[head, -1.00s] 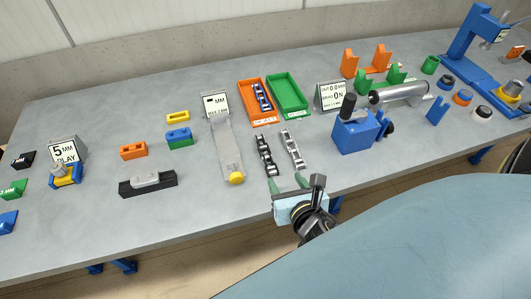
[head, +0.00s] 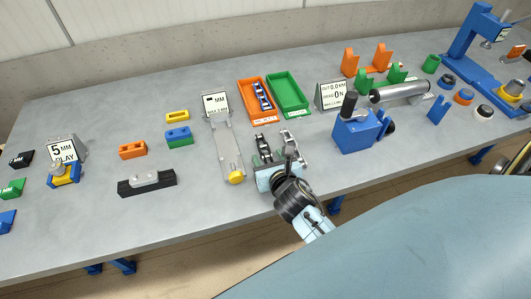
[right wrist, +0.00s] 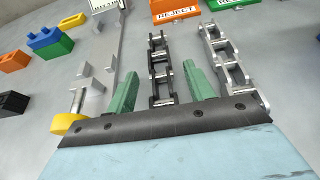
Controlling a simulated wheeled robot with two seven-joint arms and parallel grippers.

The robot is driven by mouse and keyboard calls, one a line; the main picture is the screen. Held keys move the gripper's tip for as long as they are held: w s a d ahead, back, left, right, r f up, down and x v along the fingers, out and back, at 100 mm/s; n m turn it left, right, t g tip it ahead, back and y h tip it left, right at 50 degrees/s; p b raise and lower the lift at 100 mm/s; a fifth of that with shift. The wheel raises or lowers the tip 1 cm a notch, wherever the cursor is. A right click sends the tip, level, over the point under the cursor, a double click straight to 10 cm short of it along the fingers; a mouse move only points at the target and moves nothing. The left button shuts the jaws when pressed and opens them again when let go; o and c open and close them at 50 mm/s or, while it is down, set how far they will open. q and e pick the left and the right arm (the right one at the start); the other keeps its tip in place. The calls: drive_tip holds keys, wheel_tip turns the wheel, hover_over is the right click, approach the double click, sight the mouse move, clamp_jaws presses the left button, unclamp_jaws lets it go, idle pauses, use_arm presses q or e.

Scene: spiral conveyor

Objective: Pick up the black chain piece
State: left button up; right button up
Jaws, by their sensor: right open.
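The black chain piece (right wrist: 158,66) lies on the grey table in the right wrist view, between the two green fingers of my right gripper (right wrist: 160,95). The fingers are apart and stand on either side of it; I cannot tell whether they touch it. In the head view its far end (head: 263,146) shows, and my right gripper (head: 275,163) covers the rest. A silver chain piece (right wrist: 223,58) lies to the right of the black one, outside the right finger. My left gripper is not in view.
An orange tray (head: 244,94) holding a blue-and-silver chain piece and a green tray (head: 297,108) stand behind. A metal gauge slide with a yellow knob (head: 236,177) lies close on the left. A blue crank device (head: 355,137) stands to the right.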

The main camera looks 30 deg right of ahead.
drive_tip(key=shift+w+d+f, duration=0.15)
drive_tip(key=shift+w+f, duration=0.1)
drive_tip(key=shift+w, duration=0.25)
clamp_jaws()
drive_tip(key=shift+r, duration=0.2)
